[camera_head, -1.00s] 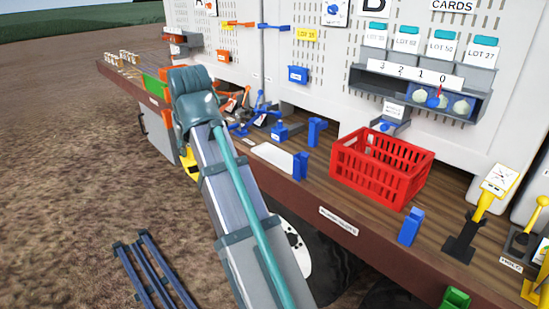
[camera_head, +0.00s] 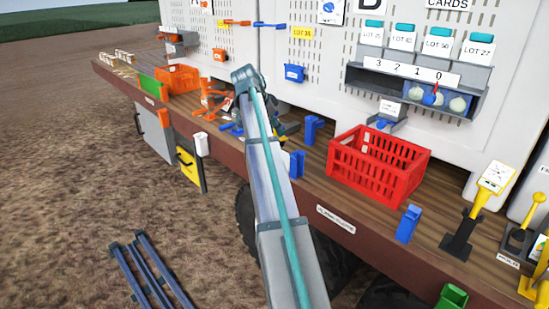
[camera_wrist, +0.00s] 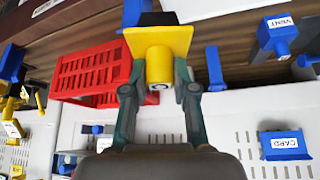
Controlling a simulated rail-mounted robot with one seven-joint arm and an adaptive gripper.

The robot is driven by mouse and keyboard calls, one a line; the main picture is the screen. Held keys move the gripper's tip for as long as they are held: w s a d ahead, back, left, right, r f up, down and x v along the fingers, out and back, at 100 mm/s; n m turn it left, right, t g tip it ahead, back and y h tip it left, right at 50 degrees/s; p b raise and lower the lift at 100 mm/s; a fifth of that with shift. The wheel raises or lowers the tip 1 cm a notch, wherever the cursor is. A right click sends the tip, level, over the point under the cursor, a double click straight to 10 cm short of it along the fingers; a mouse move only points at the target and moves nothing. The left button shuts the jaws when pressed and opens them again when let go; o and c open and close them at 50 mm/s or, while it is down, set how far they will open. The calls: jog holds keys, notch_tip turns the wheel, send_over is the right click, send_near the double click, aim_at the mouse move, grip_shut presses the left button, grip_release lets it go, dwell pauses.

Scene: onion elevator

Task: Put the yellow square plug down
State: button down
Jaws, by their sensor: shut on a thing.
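The yellow square plug (camera_wrist: 178,38) is in the upper middle of the wrist view, a square plate with a round stub facing my camera. My gripper (camera_wrist: 159,88) is shut on it, with one dark finger on each side of the stub. The plug is over the brown plank deck (camera_wrist: 108,32), and I cannot tell whether it touches anything below. A dark blue block (camera_wrist: 137,10) shows just past the plate's upper edge, partly hidden by it.
A red crate (camera_head: 375,172) stands on the deck right of my arm and is left of the plug in the wrist view (camera_wrist: 88,72). Blue posts (camera_head: 312,130) stand beside my arm. A blue CARD box (camera_wrist: 284,145) is on the pegboard. Bare deck lies before the crate.

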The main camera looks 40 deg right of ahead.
jog(key=shift+w+d+r+m+g, duration=0.1)
jog(key=shift+w+d+m+g, duration=0.15)
jog(key=shift+m, duration=0.25)
jog(key=shift+w+d+f+p, duration=1.3)
jog(key=shift+w+f, duration=0.55)
jog(key=shift+f, duration=0.3)
jog(key=shift+w+d+f+p, duration=1.2)
jog(key=shift+w+f, duration=0.6)
jog(key=shift+f, duration=0.4)
jog(key=shift+w+d+f+p, duration=1.3)
jog(key=shift+w+f, duration=0.55)
jog(key=shift+f, duration=0.3)
jog(key=shift+a, duration=0.1)
jog(key=shift+f, duration=0.2)
jog(key=c, duration=0.9)
grip_release()
jog(key=shift+r, duration=0.1)
